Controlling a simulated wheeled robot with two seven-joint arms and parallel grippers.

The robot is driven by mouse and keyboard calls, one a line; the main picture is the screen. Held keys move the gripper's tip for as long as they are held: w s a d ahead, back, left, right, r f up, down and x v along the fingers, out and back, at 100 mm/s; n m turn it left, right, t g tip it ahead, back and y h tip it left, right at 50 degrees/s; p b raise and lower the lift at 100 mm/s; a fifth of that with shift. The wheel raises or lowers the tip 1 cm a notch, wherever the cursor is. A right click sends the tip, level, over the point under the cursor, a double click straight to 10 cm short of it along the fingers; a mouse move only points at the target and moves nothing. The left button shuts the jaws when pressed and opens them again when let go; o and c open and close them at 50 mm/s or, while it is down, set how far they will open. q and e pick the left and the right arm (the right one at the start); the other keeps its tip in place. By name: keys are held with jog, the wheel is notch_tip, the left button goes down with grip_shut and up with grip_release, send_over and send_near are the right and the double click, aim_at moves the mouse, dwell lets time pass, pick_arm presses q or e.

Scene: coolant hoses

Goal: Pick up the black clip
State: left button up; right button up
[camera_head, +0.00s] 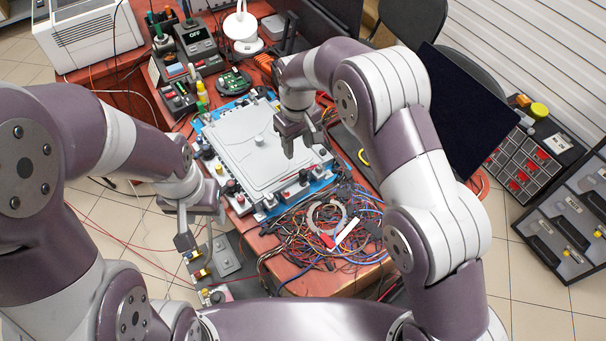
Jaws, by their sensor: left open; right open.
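I cannot single out the black clip with certainty; several small dark parts sit along the edge of the grey flat unit (258,148) and in the wire tangle (318,235), too small to tell apart. My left gripper (196,240) is open and empty, pointing down at the front left of the unit, above a grey panel (228,258). My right gripper (300,140) is open and empty above the right part of the unit. The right gripper and arm hide part of the unit and of the bench behind it.
The unit lies on a blue mat (327,181) on a red-brown bench (152,105). A soldering station (197,42) and a green circuit board (234,80) stand behind. A dark monitor (465,110) is at right, with parts trays (522,165) beyond. Loose wires crowd the front of the bench.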

aim_at(303, 171)
jog(key=f, duration=0.4)
jog(key=d+f+p, duration=0.1)
jog(key=f, duration=0.3)
jog(key=f+p, duration=0.1)
jog(key=f, duration=0.3)
jog(key=shift+s+d, duration=0.15)
jog(key=shift+s, duration=0.1)
jog(key=shift+w+f, duration=0.1)
jog(key=shift+f, duration=0.15)
grip_shut()
